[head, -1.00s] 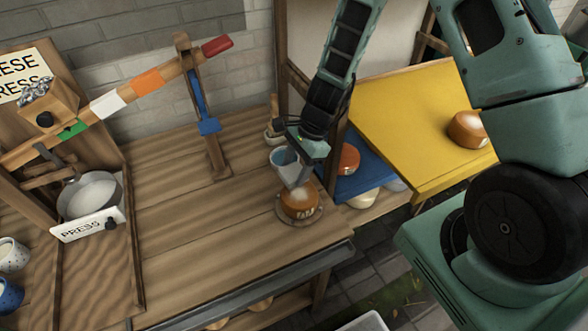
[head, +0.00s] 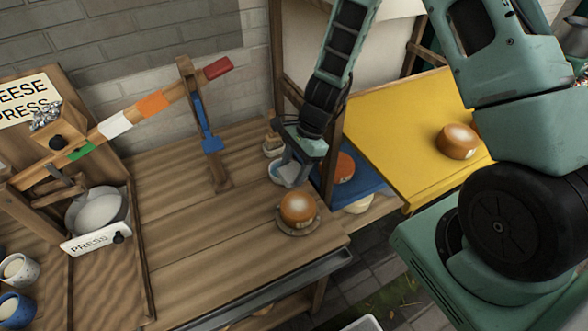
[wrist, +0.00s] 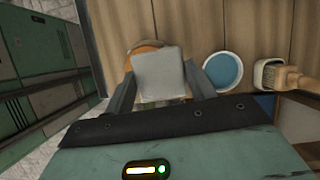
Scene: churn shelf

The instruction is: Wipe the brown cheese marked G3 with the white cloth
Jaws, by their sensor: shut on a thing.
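A round brown cheese (head: 298,208) with a pale patch on top sits on a small round board (head: 283,222) near the table's right front corner. Its front label is too small to read. My gripper (head: 294,168) is above and behind it, apart from it in the head view. In the wrist view, my gripper is shut on a white cloth (wrist: 160,74), which hangs flat between the fingers. The cloth hides most of the brown cheese (wrist: 128,60) behind it there; only an orange-brown edge shows.
A bowl with blue inside (wrist: 222,72) and a small box with a wooden-handled brush (wrist: 280,77) stand beside the cheese. Other cheeses sit on the yellow board (head: 390,130) and blue board (head: 362,182) at right. The press (head: 95,240) is at left. The table's middle is clear.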

